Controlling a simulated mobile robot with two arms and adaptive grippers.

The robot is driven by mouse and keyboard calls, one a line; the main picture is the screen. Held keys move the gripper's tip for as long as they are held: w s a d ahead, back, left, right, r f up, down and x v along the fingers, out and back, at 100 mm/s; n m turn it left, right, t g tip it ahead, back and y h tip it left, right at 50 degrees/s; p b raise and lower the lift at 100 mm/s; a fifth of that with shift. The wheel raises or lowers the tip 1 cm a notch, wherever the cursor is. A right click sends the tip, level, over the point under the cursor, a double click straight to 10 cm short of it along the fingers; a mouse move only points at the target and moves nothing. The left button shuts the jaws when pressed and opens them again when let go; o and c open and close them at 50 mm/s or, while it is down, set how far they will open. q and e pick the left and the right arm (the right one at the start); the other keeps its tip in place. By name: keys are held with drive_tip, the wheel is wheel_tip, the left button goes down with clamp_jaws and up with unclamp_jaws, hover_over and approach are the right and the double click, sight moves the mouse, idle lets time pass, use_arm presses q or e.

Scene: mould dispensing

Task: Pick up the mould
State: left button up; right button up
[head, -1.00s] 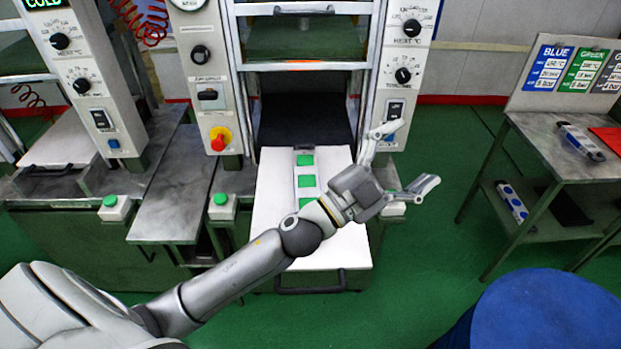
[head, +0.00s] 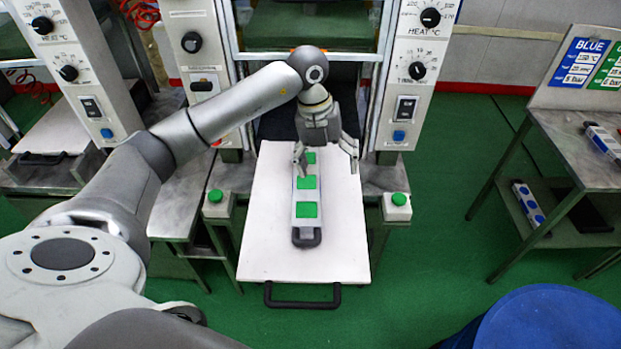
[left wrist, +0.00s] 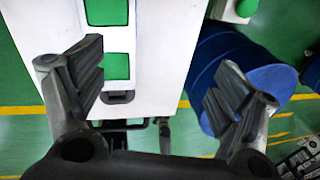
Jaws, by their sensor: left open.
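The mould (head: 307,195) is a long, narrow pale bar with green squares on top and a dark handle at its near end. It lies lengthwise on the white pull-out plate (head: 265,228) of the middle press. My left gripper (head: 328,160) is open and empty, pointing down by the far part of the mould; I cannot tell its exact height. In the left wrist view, my open fingers (left wrist: 155,85) frame the view, and the mould's green squares and handle (left wrist: 118,97) show nearer the left finger. The mould's far end is partly hidden by the gripper. My right gripper is not in view.
The press frame and its control columns (head: 415,75) stand close behind and beside the gripper. Green buttons (head: 398,199) flank the plate. At right, a table (head: 560,140) holds another mould, with one on its lower shelf. A blue drum (head: 540,320) stands at lower right.

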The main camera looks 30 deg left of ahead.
use_arm(q)
drive_tip(key=a+r+n+y, duration=0.1)
drive_tip(key=a+y, duration=0.1)
drive_tip(key=a, duration=0.3)
drive_tip(key=p, duration=0.1)
hover_over(307, 182)
drive_tip(key=shift+g, duration=0.3)
drive_tip(key=f, duration=0.5)
drive_tip(key=shift+s+a, duration=0.15)
drive_tip(key=shift+s, duration=0.05)
wheel_tip(307, 182, down, 4)
drive_tip(key=p, duration=0.2)
drive_tip(key=shift+w+p, duration=0.1)
drive_tip(key=shift+p, duration=0.25)
drive_tip(key=shift+w+f, duration=0.1)
drive_tip(key=shift+f, duration=0.5)
drive_tip(key=c, duration=1.6)
drive_tip(key=shift+w+r, duration=0.1)
drive_tip(key=shift+c, duration=0.7)
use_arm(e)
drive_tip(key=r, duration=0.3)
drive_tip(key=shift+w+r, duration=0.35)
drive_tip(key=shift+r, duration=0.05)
use_arm(q)
drive_tip(key=shift+r, duration=0.15)
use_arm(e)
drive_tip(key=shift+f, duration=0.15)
